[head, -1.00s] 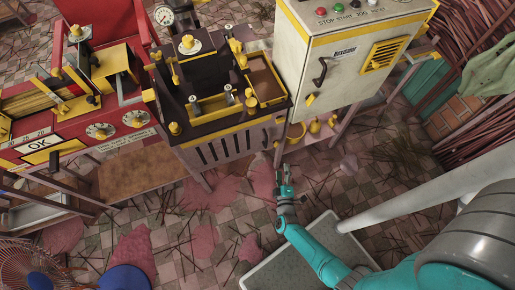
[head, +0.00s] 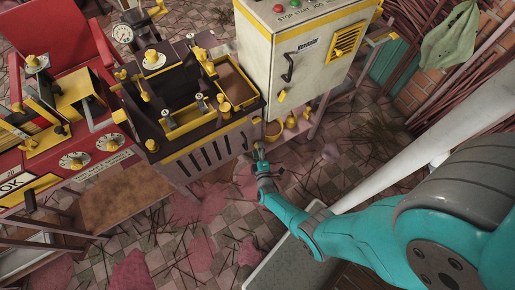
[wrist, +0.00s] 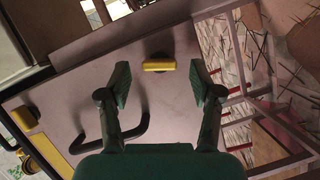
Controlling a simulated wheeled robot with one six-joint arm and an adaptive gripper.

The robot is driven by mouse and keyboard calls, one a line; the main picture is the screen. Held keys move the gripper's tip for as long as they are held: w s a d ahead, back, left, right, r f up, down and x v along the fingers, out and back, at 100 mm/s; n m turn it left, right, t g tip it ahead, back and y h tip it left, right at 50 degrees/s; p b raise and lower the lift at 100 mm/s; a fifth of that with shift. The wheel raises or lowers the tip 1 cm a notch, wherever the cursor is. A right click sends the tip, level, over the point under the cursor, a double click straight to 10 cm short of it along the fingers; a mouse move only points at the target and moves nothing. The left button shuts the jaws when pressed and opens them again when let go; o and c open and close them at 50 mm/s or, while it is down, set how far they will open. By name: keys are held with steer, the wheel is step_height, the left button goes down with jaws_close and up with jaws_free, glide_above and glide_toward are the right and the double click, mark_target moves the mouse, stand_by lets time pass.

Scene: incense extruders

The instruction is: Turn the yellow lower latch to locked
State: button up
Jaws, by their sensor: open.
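The yellow lower latch (head: 282,97) is on the front of the pale control cabinet (head: 262,50), below its black handle (head: 288,67). In the wrist view the yellow latch (wrist: 158,64) appears as a short, level bar on the panel, framed between my fingertips. My gripper (head: 259,150) is below the latch in the head view. In the wrist view my gripper (wrist: 163,82) is open, with one finger on each side of the latch and nothing between them but the view of the panel. I cannot tell how far the fingertips are from the panel.
The black handle (wrist: 112,132) lies close below my fingers in the wrist view, with another yellow part (wrist: 25,117) at left. The extruder bench (head: 205,140) stands left of the cabinet. Yellow vessels (head: 290,122) sit on a low shelf. Littered tiled floor lies in front.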

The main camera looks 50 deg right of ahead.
steer(key=shift+w+d, duration=0.3)
steer(key=shift+w, duration=0.1)
steer(key=c, duration=1.1)
steer(key=shift+c, duration=0.2)
